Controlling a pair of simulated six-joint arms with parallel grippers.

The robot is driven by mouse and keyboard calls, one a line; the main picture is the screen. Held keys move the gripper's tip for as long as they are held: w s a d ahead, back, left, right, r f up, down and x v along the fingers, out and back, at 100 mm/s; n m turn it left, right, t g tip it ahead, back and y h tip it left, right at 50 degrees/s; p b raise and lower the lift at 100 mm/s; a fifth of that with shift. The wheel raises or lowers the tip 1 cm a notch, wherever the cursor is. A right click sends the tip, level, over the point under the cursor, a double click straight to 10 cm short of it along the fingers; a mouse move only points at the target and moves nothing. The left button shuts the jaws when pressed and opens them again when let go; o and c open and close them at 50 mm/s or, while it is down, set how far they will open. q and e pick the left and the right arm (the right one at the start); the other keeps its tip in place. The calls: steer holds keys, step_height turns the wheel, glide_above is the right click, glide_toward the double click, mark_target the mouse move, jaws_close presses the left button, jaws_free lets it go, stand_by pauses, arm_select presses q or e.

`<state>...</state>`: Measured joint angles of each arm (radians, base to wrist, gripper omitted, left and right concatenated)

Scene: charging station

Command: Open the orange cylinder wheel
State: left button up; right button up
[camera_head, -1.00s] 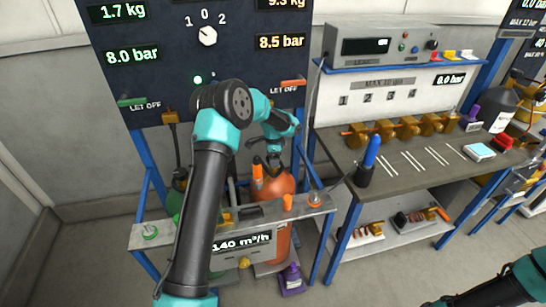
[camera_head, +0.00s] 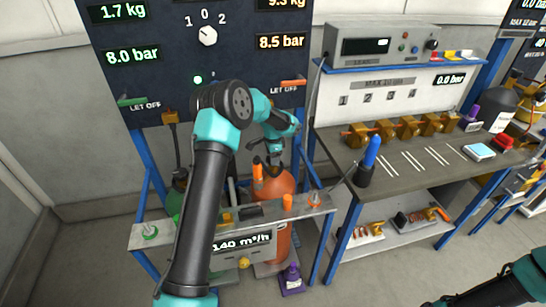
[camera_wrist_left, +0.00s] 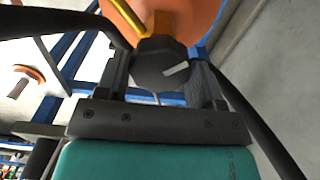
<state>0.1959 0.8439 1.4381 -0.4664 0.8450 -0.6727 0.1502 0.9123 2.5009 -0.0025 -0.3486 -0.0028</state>
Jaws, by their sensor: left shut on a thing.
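The orange cylinder (camera_head: 280,185) stands upright in the charging rack, partly hidden by the rack's front shelf. Its dark wheel (camera_wrist_left: 168,66) with a light mark shows in the left wrist view, at the top of the orange body (camera_wrist_left: 200,18). My left gripper (camera_head: 272,158) reaches down over the cylinder top, and in the left wrist view its fingers (camera_wrist_left: 165,80) stand on both sides of the wheel, shut on it. In the head view the wheel is mostly hidden by the gripper. My right arm shows only at the lower right corner; its gripper is out of view.
A green cylinder (camera_head: 178,205) stands left of the orange one, partly behind my left arm. The rack shelf (camera_head: 185,232) with an orange nozzle (camera_head: 287,202) lies in front. A workbench (camera_head: 420,160) with brass valves stands to the right.

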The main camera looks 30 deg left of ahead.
arm_select(q)
steer(key=shift+n, duration=2.1)
steer(key=o, duration=0.9)
steer(key=shift+r, duration=0.1)
step_height(320, 180, up, 17)
steer(key=shift+r, duration=0.15)
